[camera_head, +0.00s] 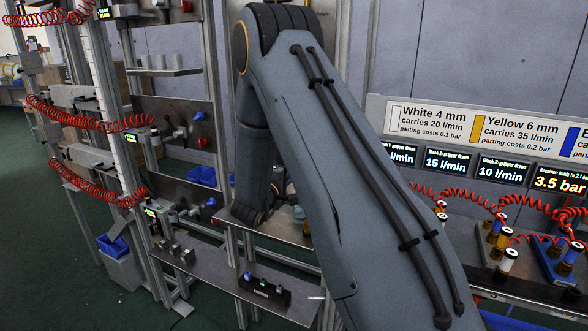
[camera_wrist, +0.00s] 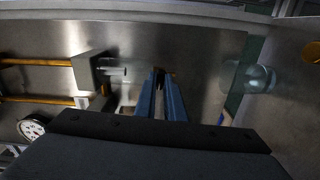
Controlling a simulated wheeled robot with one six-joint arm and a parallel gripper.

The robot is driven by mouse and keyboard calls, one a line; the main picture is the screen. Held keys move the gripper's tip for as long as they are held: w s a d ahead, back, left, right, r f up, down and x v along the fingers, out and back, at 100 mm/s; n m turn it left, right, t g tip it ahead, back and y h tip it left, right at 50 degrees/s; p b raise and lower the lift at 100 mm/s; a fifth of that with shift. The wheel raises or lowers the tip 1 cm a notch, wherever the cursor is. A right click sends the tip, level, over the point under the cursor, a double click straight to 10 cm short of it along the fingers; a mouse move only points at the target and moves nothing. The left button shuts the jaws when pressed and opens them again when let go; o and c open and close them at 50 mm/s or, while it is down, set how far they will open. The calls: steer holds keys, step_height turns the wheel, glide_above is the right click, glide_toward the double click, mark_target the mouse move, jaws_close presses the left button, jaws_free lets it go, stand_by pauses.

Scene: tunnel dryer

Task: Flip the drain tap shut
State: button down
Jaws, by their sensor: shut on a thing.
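In the wrist view my gripper (camera_wrist: 161,76) has two blue fingers pointing away from the camera, drawn close together and shut on a small dark piece of the drain tap (camera_wrist: 160,80). Most of the tap is hidden between and behind the fingers, so I cannot tell its handle's angle. A little orange-brown shows just beyond the fingertips. In the head view my arm fills the middle and hides the gripper and the tap.
In the wrist view, a metal block (camera_wrist: 89,69) with orange pipes (camera_wrist: 38,62) lies left of the fingers, above a round gauge (camera_wrist: 33,127). A clear rounded vessel (camera_wrist: 260,79) is at right. The head view shows red coiled hoses (camera_head: 90,119) and a shelf (camera_head: 215,280).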

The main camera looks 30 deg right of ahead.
steer(key=shift+n, duration=0.6)
steer(key=c, duration=1.8)
jaws_free()
steer(key=shift+c, duration=0.2)
